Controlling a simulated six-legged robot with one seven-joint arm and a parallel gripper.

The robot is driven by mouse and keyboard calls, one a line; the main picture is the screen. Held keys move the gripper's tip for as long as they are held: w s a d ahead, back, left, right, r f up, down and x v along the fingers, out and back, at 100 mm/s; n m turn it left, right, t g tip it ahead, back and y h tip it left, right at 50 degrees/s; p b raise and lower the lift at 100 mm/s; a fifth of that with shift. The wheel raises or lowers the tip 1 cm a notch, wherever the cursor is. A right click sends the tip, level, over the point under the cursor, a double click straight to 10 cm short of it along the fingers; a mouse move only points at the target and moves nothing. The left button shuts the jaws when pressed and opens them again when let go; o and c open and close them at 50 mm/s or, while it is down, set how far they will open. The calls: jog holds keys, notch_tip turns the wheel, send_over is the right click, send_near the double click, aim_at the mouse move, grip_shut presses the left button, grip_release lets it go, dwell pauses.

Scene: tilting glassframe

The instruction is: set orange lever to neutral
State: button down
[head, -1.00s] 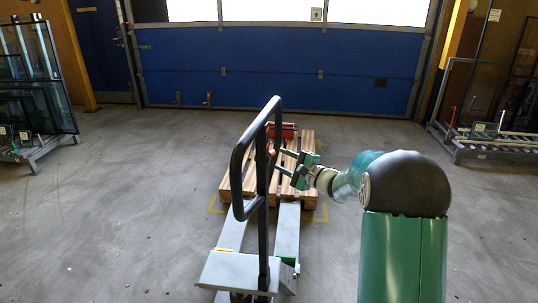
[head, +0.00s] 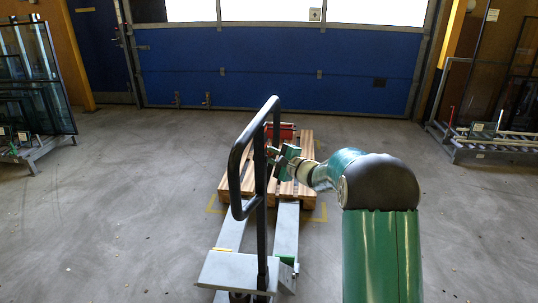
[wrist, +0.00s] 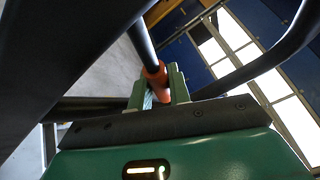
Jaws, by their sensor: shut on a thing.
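The orange lever (wrist: 155,73) shows in the wrist view as a rounded orange piece beside a black bar of the pallet-truck handle. My gripper (wrist: 161,84) has its two green fingers on either side of it and is shut on it. In the head view my gripper (head: 273,155) reaches in from the right to the black handle (head: 236,165) of the pallet truck. The lever is too small and too covered there to make out clearly, and its angle cannot be told.
The truck's grey forks (head: 286,232) run under a wooden pallet (head: 306,190). A red object (head: 286,130) sits on the pallet's far end. Glass racks stand at left (head: 36,90) and right (head: 485,142). The concrete floor around is clear.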

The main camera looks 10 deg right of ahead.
jog(key=shift+w+d+r+n+t, duration=0.1)
jog(key=shift+r+n+t, duration=0.05)
jog(key=shift+r+n, duration=0.25)
jog(key=shift+w+d+r+n+t, duration=0.1)
jog(key=shift+r+n+t, duration=0.05)
jog(key=shift+r+n, duration=0.25)
jog(key=shift+w+r+n+t+y, duration=0.1)
jog(key=shift+r+n+t+y, duration=0.45)
jog(key=shift+r+n, duration=0.7)
jog(key=shift+f+g+y, duration=0.2)
jog(key=shift+g+y, duration=0.05)
jog(key=shift+y, duration=0.1)
jog(key=c, duration=1.3)
grip_release()
jog(key=v, duration=1.3)
jog(key=shift+s+d, duration=0.15)
jog(key=shift+s, duration=0.2)
